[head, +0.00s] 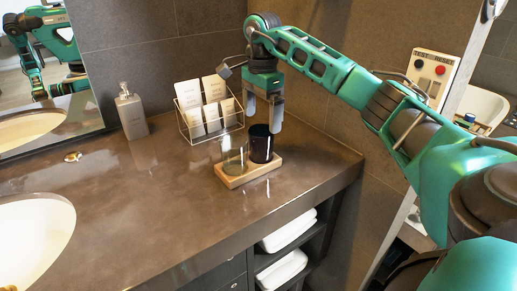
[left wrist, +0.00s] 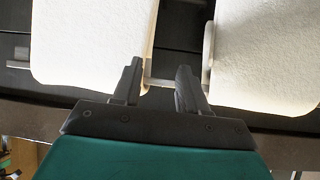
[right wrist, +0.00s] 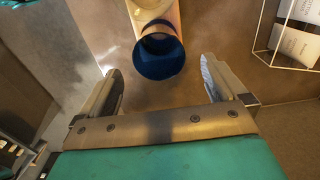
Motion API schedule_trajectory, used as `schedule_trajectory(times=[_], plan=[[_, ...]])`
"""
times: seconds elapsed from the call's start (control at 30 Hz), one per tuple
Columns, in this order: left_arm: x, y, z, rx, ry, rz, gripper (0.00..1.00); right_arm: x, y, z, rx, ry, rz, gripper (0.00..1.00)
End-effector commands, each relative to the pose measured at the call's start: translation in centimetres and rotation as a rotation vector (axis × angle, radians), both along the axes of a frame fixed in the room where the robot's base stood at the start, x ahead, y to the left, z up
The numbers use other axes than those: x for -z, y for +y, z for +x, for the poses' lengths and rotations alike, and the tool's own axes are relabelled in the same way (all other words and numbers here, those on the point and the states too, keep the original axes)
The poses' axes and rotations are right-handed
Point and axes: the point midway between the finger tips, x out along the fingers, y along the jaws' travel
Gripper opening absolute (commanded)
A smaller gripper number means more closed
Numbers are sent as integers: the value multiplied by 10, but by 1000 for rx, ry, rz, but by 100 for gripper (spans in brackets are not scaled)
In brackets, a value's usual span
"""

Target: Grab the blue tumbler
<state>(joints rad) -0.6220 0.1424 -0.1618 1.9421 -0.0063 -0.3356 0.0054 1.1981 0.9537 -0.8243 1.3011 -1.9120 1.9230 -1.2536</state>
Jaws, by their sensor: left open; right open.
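The dark blue tumbler (head: 261,144) stands upright on the right part of a small wooden tray (head: 234,181) on the counter. A clear greenish glass (head: 233,158) stands beside it on the tray's left part. My right gripper (head: 263,117) is open, pointing down just above the tumbler in the head view. In the right wrist view the tumbler (right wrist: 159,52) shows its open rim beyond and between the open fingers (right wrist: 163,88), with nothing gripped. My left gripper (left wrist: 157,75) is open and empty in the left wrist view, near white towels (left wrist: 95,45).
A wire rack (head: 207,109) with cards or packets stands behind the tray. A soap dispenser (head: 131,111) is farther left, near the mirror. A sink (head: 35,235) lies at the left. Shelves with rolled towels (head: 287,231) are under the counter (head: 140,190), whose middle is clear.

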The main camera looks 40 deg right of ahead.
Motion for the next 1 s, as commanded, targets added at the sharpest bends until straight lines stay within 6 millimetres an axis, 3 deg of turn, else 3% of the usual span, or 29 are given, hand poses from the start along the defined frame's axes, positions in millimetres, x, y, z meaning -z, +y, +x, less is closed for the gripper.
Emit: schedule_trajectory(times=[0.1,0.37,0.63,0.97,1.0], plan=[[6,0,-4,1,10,0,43,23,0,0,-1,2,0,98],[7,0,-5,1,12,1,43,43,1,0,-1,0,1,98],[9,0,-4,1,10,0,43,82,2,-1,-1,1,2,98],[5,-1,2,1,-2,0,43,89,2,-1,-1,-2,1,98],[5,-1,2,1,-2,0,43,89,2,-1,-1,-2,1,95]])
